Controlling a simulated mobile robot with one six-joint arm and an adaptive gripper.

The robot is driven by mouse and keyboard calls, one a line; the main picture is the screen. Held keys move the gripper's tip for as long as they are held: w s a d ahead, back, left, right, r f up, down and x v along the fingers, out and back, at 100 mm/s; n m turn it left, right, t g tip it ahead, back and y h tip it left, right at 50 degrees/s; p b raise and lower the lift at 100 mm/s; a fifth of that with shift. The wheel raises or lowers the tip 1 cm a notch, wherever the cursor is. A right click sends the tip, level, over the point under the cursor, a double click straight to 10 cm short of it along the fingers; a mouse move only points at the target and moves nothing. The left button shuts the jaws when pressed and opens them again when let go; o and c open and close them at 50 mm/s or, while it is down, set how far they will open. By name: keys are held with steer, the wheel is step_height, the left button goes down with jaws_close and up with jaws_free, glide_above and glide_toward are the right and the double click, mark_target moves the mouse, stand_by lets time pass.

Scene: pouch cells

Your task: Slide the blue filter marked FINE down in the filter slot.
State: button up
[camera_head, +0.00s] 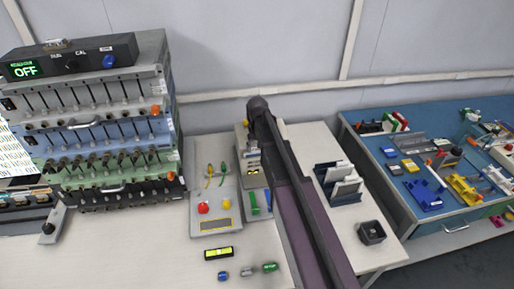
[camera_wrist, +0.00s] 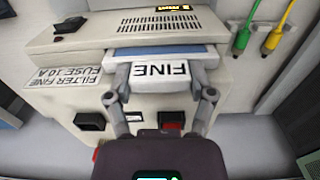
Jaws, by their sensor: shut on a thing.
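The blue filter (camera_wrist: 150,51) shows in the wrist view, with a white tab marked FINE (camera_wrist: 160,72) that reads upside down. My gripper (camera_wrist: 161,88) is shut on this tab, one finger at each side. The filter sits at the filter slot in the pale housing (camera_wrist: 75,42); how deep it is in the slot I cannot tell. A label on the housing reads FILTER FINE, FUSE 10 A (camera_wrist: 62,78). In the head view my arm hides the gripper, the filter and much of the housing (camera_head: 243,140).
The housing has a vent grille (camera_wrist: 160,22), a black socket (camera_wrist: 90,121) and a red-marked part (camera_wrist: 170,120). Green and yellow probes (camera_wrist: 245,38) hang at the right. In the head view a cell rack (camera_head: 90,130) stands left and a plate holder (camera_head: 340,182) right.

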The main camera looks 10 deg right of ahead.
steer(key=shift+f+b, duration=0.95)
steer(key=shift+f, duration=0.1)
steer(key=o, duration=1.2)
steer(key=shift+r, duration=0.2)
step_height(320, 180, up, 16)
steer(key=p, duration=1.6)
steer(key=shift+f, duration=0.15)
steer(key=shift+s, duration=0.1)
steer(key=s+d, duration=0.1)
steer(key=s, duration=2.1)
steer(key=shift+f+b, duration=0.45)
